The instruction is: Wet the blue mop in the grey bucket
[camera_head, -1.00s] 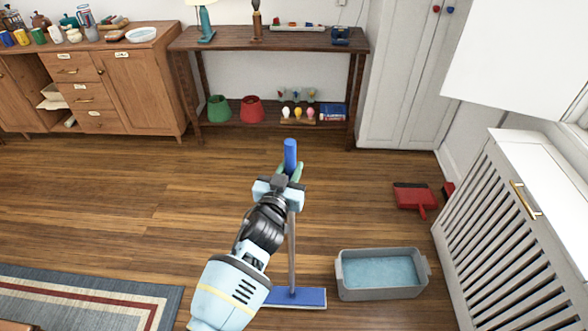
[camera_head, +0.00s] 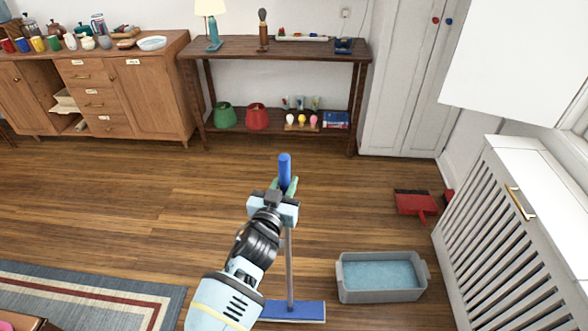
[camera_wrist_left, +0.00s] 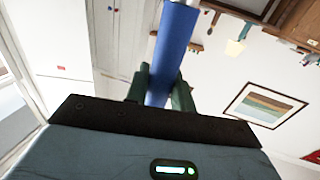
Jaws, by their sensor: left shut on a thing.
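The blue mop (camera_head: 294,311) stands upright, its flat blue head on or just above the wooden floor and its grey pole rising to a blue handle grip. My left gripper (camera_head: 285,187) is shut on the blue handle grip, which also shows between the fingers in the left wrist view (camera_wrist_left: 158,85). The grey bucket (camera_head: 381,296) is a rectangular tub with blue water (camera_head: 382,274) in it. It stands on the floor just right of the mop head, with a small gap between them. My right gripper is not in view.
A white slatted cabinet (camera_head: 493,240) stands right of the bucket. A red dustpan (camera_head: 415,204) lies behind the bucket. A rug (camera_head: 90,300) covers the floor at lower left. A wooden shelf table (camera_head: 275,47) stands at the back. The middle floor is clear.

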